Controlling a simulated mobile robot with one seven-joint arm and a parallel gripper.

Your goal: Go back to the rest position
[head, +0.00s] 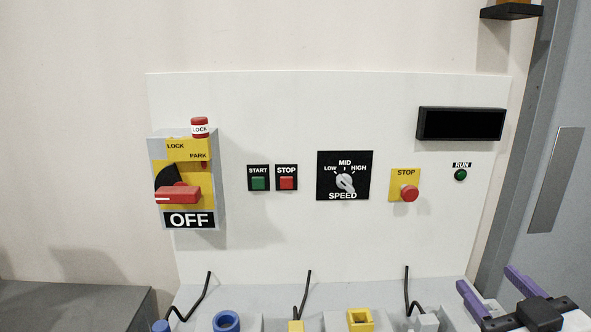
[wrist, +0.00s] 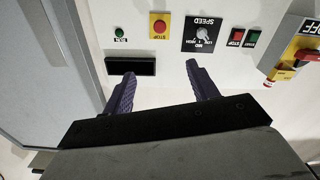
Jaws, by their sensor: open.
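My gripper (head: 495,288) is at the bottom right of the head view, with purple fingers spread apart and nothing between them. In the wrist view my gripper (wrist: 160,80) points toward the white control panel (wrist: 140,15), which appears upside down there. The gripper is apart from the panel's controls. In the head view the panel (head: 320,120) stands upright against the wall, in front of me. Most of my arm is out of the head view.
The panel carries a red-handled switch (head: 178,194) above an OFF label, start (head: 258,183) and stop (head: 287,183) buttons, a speed knob (head: 345,184), a red stop button (head: 409,193) and a black display (head: 461,124). Blue (head: 227,321) and yellow (head: 360,320) parts sit below. A grey door (head: 550,150) stands right.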

